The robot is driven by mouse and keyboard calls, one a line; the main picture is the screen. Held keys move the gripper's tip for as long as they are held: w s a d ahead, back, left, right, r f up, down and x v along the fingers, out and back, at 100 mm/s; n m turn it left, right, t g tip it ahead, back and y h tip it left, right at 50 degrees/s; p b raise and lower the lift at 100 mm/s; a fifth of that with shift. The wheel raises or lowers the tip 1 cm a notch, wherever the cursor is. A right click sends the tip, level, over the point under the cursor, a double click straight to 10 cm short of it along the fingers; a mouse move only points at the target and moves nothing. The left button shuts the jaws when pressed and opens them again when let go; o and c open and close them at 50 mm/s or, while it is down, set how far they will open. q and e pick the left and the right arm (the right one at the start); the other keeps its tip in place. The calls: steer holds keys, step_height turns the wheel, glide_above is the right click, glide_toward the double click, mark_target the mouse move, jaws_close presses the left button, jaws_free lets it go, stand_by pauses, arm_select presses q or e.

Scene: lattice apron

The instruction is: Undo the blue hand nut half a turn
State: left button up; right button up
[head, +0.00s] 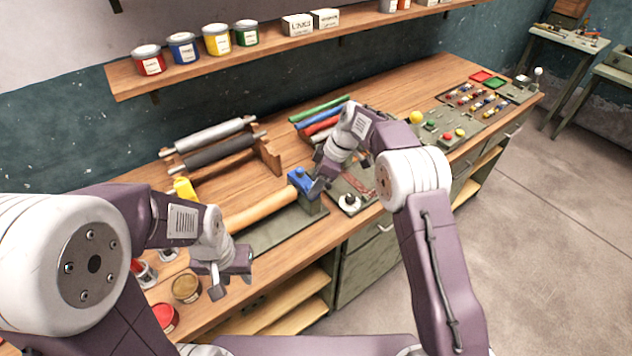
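The blue hand nut (299,180) sits on top of a green end block (312,205) at the right end of a tan wooden roller (258,211). My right gripper (316,188) reaches down from the right to the nut's right side. Its fingers are small and overlap the nut in the head view, so I cannot tell whether they are shut on it. My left gripper (230,280) hangs at the bench's front edge, left of the roller. Its fingers are apart with nothing between them.
The roller lies over a green plate (272,236) on the wooden bench. A rack (268,155) with grey and dark rollers stands behind. A white round knob (348,202) is right of the nut. Red (165,317) and tan (186,288) cans stand near my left gripper.

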steer(key=v, duration=0.9)
steer(key=shift+b, duration=0.35)
